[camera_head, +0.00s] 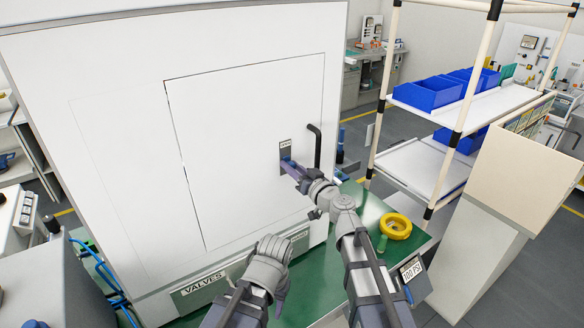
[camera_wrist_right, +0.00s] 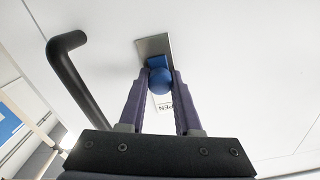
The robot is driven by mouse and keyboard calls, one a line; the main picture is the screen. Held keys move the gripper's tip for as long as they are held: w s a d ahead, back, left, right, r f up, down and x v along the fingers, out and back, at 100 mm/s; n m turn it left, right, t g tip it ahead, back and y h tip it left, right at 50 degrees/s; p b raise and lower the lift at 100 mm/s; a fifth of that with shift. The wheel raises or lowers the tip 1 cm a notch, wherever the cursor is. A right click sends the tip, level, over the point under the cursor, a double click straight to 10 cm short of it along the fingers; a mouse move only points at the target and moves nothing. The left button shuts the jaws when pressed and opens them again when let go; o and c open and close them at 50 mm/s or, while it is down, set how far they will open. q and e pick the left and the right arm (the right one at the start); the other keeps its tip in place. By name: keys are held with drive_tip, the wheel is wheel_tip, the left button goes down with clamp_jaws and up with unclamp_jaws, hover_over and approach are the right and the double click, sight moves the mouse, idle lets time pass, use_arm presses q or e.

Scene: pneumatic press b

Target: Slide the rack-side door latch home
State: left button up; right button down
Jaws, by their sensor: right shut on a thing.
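The door latch is a small metal plate (camera_wrist_right: 153,45) with a round blue knob (camera_wrist_right: 160,81), on a white door panel (camera_head: 240,140) of the big white cabinet. In the head view the plate (camera_head: 286,148) is small and partly behind my right gripper (camera_head: 287,163). The right gripper's purple fingers (camera_wrist_right: 160,88) are shut on the blue knob, one on each side. A label ending in "PEN" shows partly below the knob between the fingers.
A black bar handle (camera_head: 316,145) stands out from the cabinet just right of the latch; it is close in the wrist view (camera_wrist_right: 75,80). A green bench (camera_head: 372,215) with a yellow ring (camera_head: 396,226) lies below right. A rack with blue bins (camera_head: 430,92) stands at right.

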idle(0.7)
wheel_tip(320, 180, up, 3)
drive_tip(key=p, duration=0.2)
drive_tip(key=shift+w+f+p, duration=0.1)
drive_tip(key=shift+f+p, duration=0.1)
drive_tip(key=shift+p, duration=0.15)
drive_tip(key=shift+f, duration=0.1)
drive_tip(key=c, duration=0.6)
unclamp_jaws()
drive_tip(key=shift+s, duration=0.2)
drive_tip(key=v, duration=0.7)
drive_tip(key=shift+s+d, duration=0.2)
drive_tip(key=shift+s, duration=0.05)
